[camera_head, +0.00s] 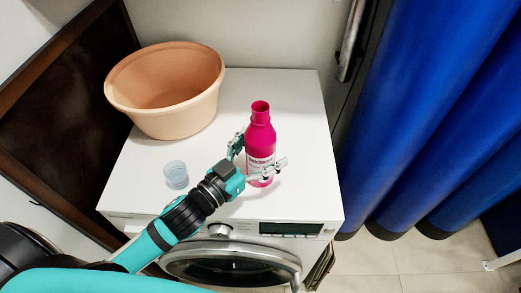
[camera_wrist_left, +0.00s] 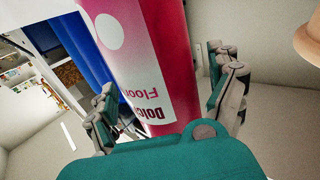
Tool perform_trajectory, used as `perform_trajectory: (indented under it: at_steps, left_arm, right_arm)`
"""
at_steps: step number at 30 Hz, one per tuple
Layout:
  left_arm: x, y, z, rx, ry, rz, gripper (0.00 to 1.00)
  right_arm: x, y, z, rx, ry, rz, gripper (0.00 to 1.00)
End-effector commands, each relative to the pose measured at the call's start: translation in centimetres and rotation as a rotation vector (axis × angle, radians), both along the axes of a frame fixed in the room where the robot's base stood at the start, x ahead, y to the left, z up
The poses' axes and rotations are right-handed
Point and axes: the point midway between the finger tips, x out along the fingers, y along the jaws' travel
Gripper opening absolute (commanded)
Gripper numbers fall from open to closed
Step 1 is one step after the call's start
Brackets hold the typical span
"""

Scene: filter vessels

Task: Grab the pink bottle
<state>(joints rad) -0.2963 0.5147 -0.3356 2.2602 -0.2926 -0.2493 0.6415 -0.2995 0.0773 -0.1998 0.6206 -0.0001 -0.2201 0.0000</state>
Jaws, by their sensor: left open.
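The pink bottle (camera_head: 261,137) stands upright and uncapped on top of the white washing machine, with a white label on its front. My left gripper (camera_head: 257,161) is open, with one finger on each side of the bottle's lower body. In the left wrist view the bottle (camera_wrist_left: 165,60) fills the space between the two fingers of my left gripper (camera_wrist_left: 168,95). I cannot tell whether either finger touches it. My right gripper is not in view.
A peach-coloured basin (camera_head: 165,122) stands at the back left of the washing machine top (camera_head: 290,95). A small clear cup (camera_head: 176,174) stands left of my left gripper. Blue curtains (camera_head: 425,100) hang on the right. The machine top right of the bottle is clear.

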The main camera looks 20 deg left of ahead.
Motion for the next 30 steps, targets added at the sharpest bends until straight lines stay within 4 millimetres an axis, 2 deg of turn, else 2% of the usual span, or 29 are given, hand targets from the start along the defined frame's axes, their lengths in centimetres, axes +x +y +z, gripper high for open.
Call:
perform_trajectory:
  at_steps: [3,22,30]
  left_arm:
    - [-0.03,0.01,-0.02,0.000,0.000,0.000,0.90]
    - [-0.05,0.02,0.00,0.001,0.000,0.000,0.07]
    - [-0.04,0.01,0.22,-0.001,-0.005,-0.001,0.07]
  right_arm:
    - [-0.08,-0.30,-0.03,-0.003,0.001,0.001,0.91]
    - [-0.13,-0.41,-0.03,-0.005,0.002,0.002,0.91]
    - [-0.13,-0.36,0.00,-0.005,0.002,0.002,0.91]
